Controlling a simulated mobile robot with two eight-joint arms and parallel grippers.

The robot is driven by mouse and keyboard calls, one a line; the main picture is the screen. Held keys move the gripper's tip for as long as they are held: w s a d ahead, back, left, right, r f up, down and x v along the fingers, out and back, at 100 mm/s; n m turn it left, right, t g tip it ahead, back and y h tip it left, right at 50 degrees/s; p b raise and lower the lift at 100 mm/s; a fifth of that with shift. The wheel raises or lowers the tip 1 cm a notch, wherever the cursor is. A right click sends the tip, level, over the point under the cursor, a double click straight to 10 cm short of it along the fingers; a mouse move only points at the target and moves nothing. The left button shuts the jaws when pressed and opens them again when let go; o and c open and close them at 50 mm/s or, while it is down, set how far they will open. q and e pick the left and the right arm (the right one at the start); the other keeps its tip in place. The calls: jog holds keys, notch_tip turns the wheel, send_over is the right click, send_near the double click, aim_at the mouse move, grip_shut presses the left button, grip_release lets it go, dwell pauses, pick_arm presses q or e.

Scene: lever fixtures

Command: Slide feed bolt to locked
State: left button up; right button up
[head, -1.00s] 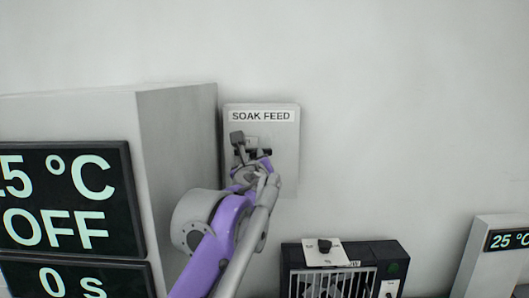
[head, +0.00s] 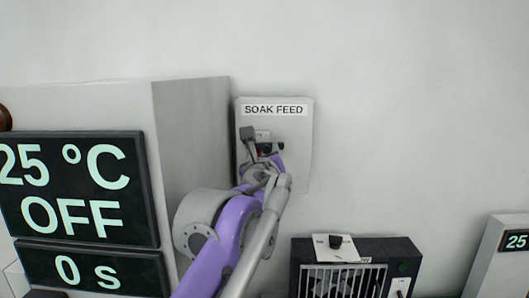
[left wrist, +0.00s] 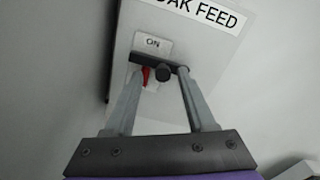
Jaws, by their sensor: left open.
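The feed bolt is a dark bar with a round knob (left wrist: 163,74) on the pale SOAK FEED wall plate (head: 297,165). In the left wrist view, an ON label (left wrist: 152,43) sits just above the bolt and a small red mark (left wrist: 146,75) shows beside the knob. My left gripper (head: 262,144) is in front of the plate, with its fingers open on either side of the knob. I cannot tell whether they touch the bolt. In the head view the gripper hides most of the bolt. My right gripper is not in view.
A large grey cabinet (head: 191,140) with a display reading 25 °C, OFF and 0 s stands close at left of the plate. A black grilled unit (head: 405,257) is below right, and another display box (head: 490,255) is at far right. The wall at right is clear.

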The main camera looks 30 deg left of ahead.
pick_arm(q)
jog(key=v, duration=0.8)
jog(key=shift+s+b, duration=0.3)
jog(key=shift+b, duration=0.1)
